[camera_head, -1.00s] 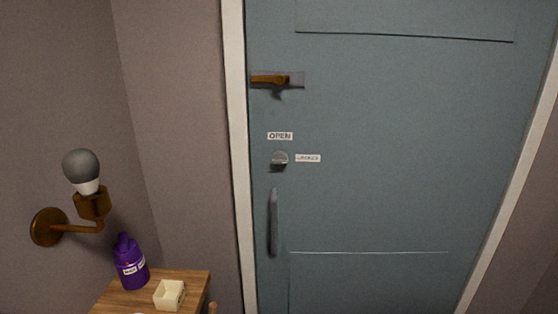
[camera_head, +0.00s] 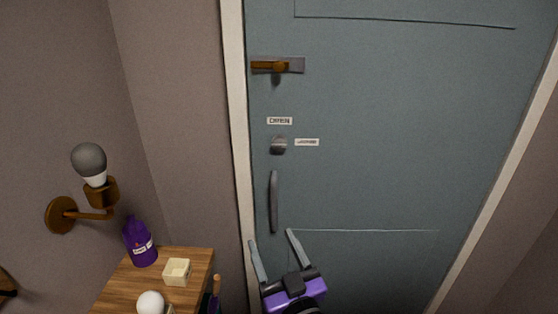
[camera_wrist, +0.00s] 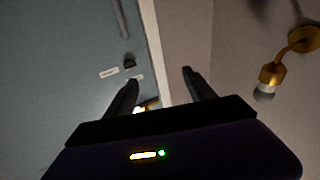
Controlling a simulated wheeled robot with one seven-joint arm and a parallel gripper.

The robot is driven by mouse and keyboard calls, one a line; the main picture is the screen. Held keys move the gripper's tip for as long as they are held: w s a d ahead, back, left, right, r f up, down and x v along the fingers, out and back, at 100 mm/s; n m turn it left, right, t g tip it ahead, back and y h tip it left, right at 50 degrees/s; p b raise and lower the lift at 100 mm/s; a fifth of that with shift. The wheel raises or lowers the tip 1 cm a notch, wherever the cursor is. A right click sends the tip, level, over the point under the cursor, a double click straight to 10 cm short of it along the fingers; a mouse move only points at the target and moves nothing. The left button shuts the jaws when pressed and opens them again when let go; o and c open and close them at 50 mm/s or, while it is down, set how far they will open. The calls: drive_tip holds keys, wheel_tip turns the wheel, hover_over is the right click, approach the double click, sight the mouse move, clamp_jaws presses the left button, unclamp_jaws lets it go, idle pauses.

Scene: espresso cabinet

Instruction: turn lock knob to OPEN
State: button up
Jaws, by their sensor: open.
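My gripper (camera_head: 271,236) is open and empty, in front of the door and below the knob in the head view. In the wrist view the knob (camera_wrist: 129,61) shows beyond the fingers (camera_wrist: 160,75), upper left of the left fingertip, apart from it. Which way the knob points is hard to tell.
A vertical door handle (camera_head: 273,202) is below the knob, and a brass latch (camera_head: 277,66) is above it. A wooden table (camera_head: 200,262) at lower left holds a purple bottle (camera_head: 139,243), a cream box (camera_head: 177,271) and a white bulb (camera_head: 151,303). A wall lamp (camera_head: 90,180) juts out at left.

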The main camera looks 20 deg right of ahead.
drive_tip(key=w+d+r+m+h+p, duration=0.1)
drive_tip(key=w+r+h, duration=0.1)
drive_tip(key=w+r, duration=0.55)
drive_tip(key=w+r+h+p, duration=0.1)
drive_tip(key=w+r, duration=0.4)
drive_tip(key=w, duration=0.5)
drive_tip(key=m+g+h, duration=0.3)
drive_tip(key=m+h, duration=0.1)
approach(279, 146)
drive_tip(key=w, duration=0.2)
drive_tip(key=shift+d+p+x, duration=0.15)
drive_tip(key=shift+p+x, duration=0.3)
drive_tip(key=shift+x, duration=1.5)
drive_tip(key=shift+d+p+x, duration=0.15)
drive_tip(key=shift+p+x, duration=0.25)
drive_tip(key=shift+x, duration=1.6)
drive_tip(key=shift+s, duration=0.15)
drive_tip(key=c, duration=1.4)
